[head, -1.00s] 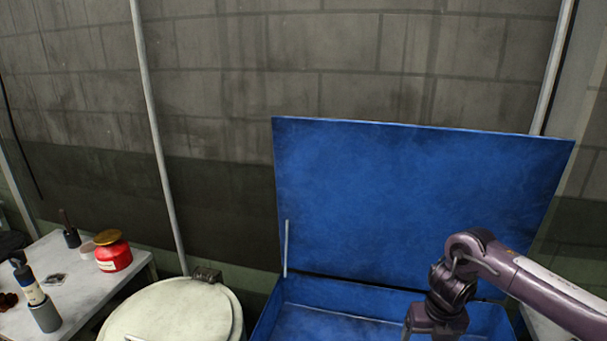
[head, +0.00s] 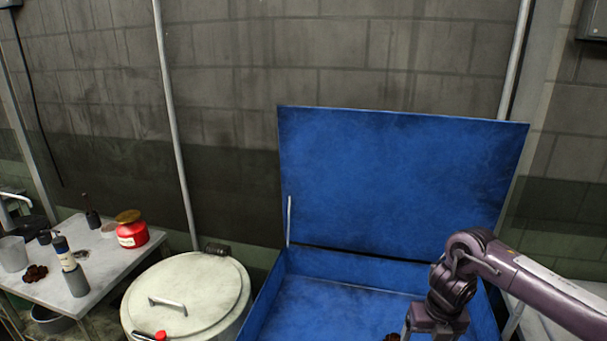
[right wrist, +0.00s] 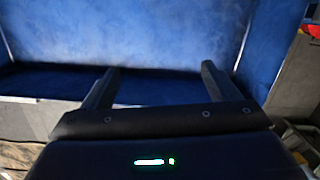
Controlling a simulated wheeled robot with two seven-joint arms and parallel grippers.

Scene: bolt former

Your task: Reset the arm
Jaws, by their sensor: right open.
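My right arm comes in from the right in the head view, over the open blue box (head: 318,298). Its gripper hangs at the lower edge of that view, with its fingertips mostly cut off. In the right wrist view my right gripper (right wrist: 158,88) is open, with its two fingers apart and nothing between them. The blue box wall (right wrist: 150,35) shows beyond the fingers. My left gripper is in no view.
The box lid (head: 400,180) stands raised against the block wall. A pale round drum with a lid (head: 205,285) stands left of the box, with a red-handled object (head: 160,336) on it. A table (head: 110,258) at far left holds a red can (head: 133,234), bottles and dark rags (head: 35,273).

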